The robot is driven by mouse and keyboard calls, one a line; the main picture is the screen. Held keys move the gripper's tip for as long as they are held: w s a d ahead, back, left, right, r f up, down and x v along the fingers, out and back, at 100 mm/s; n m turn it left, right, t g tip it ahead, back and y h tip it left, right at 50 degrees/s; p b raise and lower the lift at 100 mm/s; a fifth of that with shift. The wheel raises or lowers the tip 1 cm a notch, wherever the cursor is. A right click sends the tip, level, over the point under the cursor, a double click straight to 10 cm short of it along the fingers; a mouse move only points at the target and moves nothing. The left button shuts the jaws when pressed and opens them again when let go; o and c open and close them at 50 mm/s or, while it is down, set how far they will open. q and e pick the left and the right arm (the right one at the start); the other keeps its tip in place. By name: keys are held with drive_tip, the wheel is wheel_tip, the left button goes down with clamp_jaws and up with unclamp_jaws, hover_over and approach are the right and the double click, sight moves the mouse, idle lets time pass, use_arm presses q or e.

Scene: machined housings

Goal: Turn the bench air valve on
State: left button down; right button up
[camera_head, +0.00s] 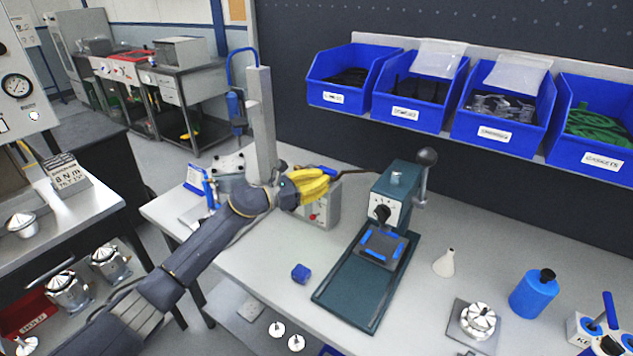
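My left arm reaches in from the lower left to the back of the bench. Its yellow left gripper (312,184) is in front of the grey post, just above and partly over a small grey box (322,212) with a red knob or button on its front. The finger gap is too small to make out. No part is clearly marked as the air valve; its handle may be hidden behind the gripper. The blue hose (231,66) loops from the top of the grey post (262,125) to a blue cylinder (236,106). My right gripper is out of view.
A green press (347,299) with a black-knobbed lever stands right of the gripper. A blue block (300,273), a white funnel (444,263) and a blue bottle (533,294) are on the bench (255,254). Blue bins (413,103) hang above. Bare bench lies at front left.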

use_arm(q)
drive_tip(key=shift+w+d, duration=0.1)
drive_tip(key=shift+d, duration=0.2)
idle(0.4)
